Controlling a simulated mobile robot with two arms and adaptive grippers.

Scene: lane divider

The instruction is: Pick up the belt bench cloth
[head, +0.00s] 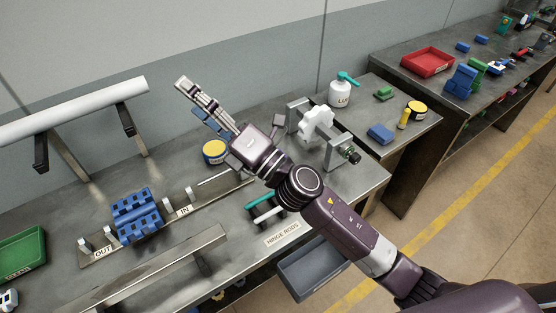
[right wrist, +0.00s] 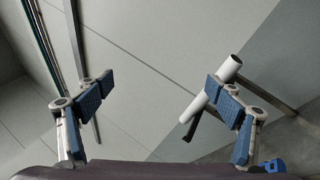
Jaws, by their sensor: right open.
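I cannot make out for certain a thing that is the belt bench cloth in either view. My right gripper (head: 206,106) is held above the back of the middle bench in the head view, pointing up and left toward the wall. In the right wrist view its two blue-padded fingers (right wrist: 160,98) are wide apart with nothing between them. The gripper and forearm hide part of the bench behind them. My left gripper is not in view.
The bench bears a blue belt piece (head: 137,215) on a track, a yellow-lidded tin (head: 215,152), a clamp fixture with a white wheel (head: 317,123), a spray bottle (head: 340,94) and a blue block (head: 380,134). A white tube (head: 75,110) stands raised at left. A grey bin (head: 312,270) hangs in front.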

